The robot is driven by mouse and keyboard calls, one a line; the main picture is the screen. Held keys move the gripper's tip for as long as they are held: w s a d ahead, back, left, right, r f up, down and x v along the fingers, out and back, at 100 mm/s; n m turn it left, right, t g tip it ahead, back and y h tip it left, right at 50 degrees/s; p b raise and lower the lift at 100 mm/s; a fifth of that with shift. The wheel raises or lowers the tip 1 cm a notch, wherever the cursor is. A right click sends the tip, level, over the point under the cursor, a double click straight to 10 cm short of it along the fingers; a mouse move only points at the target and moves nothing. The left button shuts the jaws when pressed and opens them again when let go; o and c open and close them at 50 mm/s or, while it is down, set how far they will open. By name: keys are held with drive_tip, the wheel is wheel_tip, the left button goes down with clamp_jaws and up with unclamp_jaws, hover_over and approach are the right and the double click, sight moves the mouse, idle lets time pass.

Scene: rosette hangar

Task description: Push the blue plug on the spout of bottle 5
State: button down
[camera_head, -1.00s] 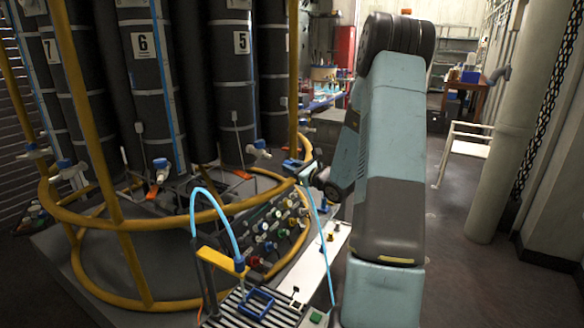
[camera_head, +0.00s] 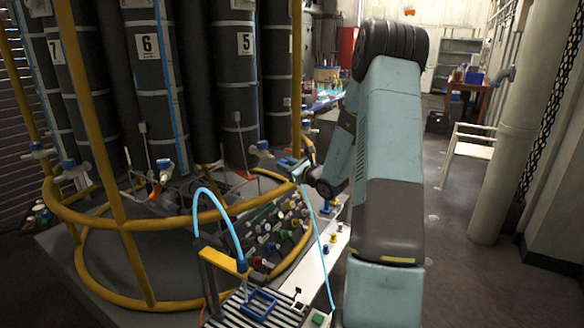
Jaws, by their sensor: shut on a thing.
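Bottle 5 (camera_head: 237,95) is a tall dark cylinder with a white "5" label, standing inside the yellow rail cage. Its spout (camera_head: 263,151), pale with a blue part, sticks out low, towards the right. My gripper (camera_head: 298,171) is just right of and slightly below this spout, by the yellow upright, with a visible gap between them. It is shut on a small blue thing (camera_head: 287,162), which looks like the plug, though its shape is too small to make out. The fingertips are partly unclear at this size.
Yellow rails (camera_head: 180,222) curve around the bottles, with an upright (camera_head: 296,80) close to my gripper. Below are a rack of coloured plugs (camera_head: 275,232), a light-blue hose (camera_head: 216,205) and a slatted tray (camera_head: 230,312). Open floor lies to the right.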

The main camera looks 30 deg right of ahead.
sight(280, 161)
drive_tip(key=shift+x, duration=1.25)
drive_tip(key=shift+r, duration=0.15)
idle(1.4)
drive_tip(key=shift+w+a, duration=0.2)
drive_tip(key=shift+w, duration=0.3)
drive_tip(key=c, duration=0.8)
unclamp_jaws()
drive_tip(key=shift+s, duration=0.1)
